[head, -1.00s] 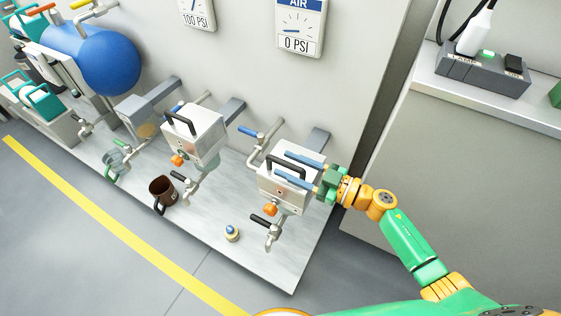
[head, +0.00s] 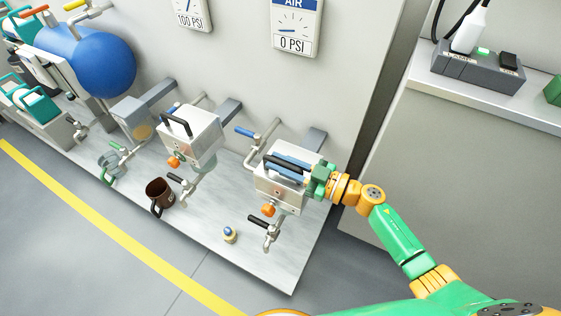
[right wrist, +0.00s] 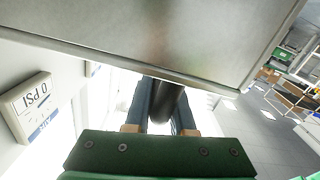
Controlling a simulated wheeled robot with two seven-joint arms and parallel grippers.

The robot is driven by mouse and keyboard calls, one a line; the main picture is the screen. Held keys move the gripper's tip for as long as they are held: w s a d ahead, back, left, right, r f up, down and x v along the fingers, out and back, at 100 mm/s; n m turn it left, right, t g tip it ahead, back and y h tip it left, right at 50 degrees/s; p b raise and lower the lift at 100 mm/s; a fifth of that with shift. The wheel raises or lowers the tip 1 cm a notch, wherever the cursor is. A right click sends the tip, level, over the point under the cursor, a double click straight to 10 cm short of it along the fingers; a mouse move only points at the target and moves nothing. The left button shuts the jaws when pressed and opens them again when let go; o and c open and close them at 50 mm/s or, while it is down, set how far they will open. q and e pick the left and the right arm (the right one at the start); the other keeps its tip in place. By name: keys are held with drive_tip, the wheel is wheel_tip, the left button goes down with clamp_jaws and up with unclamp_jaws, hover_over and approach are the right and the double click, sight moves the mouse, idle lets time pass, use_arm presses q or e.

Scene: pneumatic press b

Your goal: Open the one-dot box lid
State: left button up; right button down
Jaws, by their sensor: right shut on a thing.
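The nearer silver box (head: 281,188) stands at the right on the bench, with a small reddish mark on its front. Its lid carries a black bar handle (head: 286,161). My right gripper (head: 287,166) comes in from the right, and its blue fingers are shut on the handle. In the right wrist view the black handle (right wrist: 165,102) sits between the two fingers, and a pale flat panel fills the top. An orange knob (head: 268,209) is on the box's front. The lid looks closed in the head view. My left gripper is not in view.
A similar silver box (head: 190,142) with a black handle stands to the left. A brown mug (head: 159,194) and a small blue-topped button (head: 230,235) are on the bench. A valve with a blue lever (head: 247,132) is behind the box. A gauge (head: 297,27) reads 0 PSI.

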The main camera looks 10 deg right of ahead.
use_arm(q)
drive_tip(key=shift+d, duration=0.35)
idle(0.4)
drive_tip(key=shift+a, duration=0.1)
use_arm(e)
drive_tip(key=shift+r, duration=0.1)
